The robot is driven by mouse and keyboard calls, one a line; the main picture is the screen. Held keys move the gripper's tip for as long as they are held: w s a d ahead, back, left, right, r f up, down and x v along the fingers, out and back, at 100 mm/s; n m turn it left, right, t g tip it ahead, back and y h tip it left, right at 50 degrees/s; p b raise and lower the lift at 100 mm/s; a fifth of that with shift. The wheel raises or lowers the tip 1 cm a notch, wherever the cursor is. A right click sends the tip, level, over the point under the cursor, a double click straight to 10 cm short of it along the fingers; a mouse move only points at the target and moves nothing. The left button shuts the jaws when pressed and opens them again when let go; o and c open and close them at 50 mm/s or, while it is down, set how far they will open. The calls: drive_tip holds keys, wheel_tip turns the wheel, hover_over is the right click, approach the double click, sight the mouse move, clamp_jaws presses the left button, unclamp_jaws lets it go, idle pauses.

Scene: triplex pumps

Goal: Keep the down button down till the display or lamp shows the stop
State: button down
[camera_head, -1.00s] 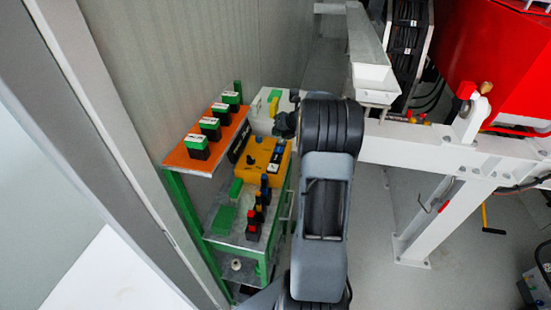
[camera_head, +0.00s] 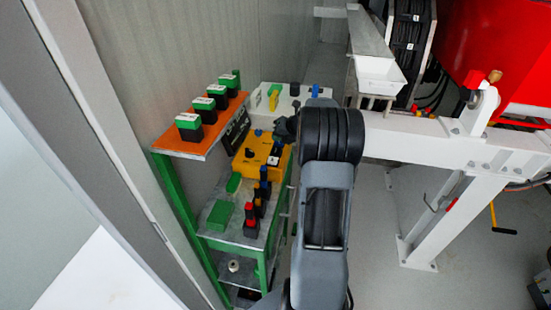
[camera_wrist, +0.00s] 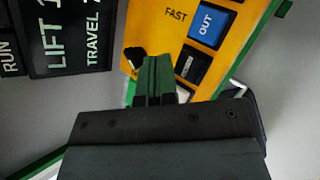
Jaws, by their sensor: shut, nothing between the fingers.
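A yellow control box (camera_head: 251,158) stands on the green-framed cart. In the wrist view its yellow face (camera_wrist: 158,28) carries a blue OUT button (camera_wrist: 208,24), a black button (camera_wrist: 191,65) below it, a partly hidden white button and a black knob (camera_wrist: 134,57). I cannot read which button is the down button. A black display panel (camera_wrist: 70,35) reads RUN, LIFT 1 and TRAVEL; it shows small and dark in the head view (camera_head: 236,130). My gripper (camera_wrist: 154,62) is shut and empty, its green fingers over the box face beside the black button. Contact cannot be told.
An orange shelf (camera_head: 185,150) with several green-topped black blocks is at the left. A white box (camera_head: 268,90) with a blue knob stands behind. A white beam (camera_head: 420,140) runs at the right.

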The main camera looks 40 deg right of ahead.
sight(277, 150)
drive_tip(key=shift+f+b, duration=0.35)
drive_tip(key=shift+f, duration=0.95)
drive_tip(key=shift+f, duration=0.1)
idle(1.0)
drive_tip(key=shift+f, duration=0.3)
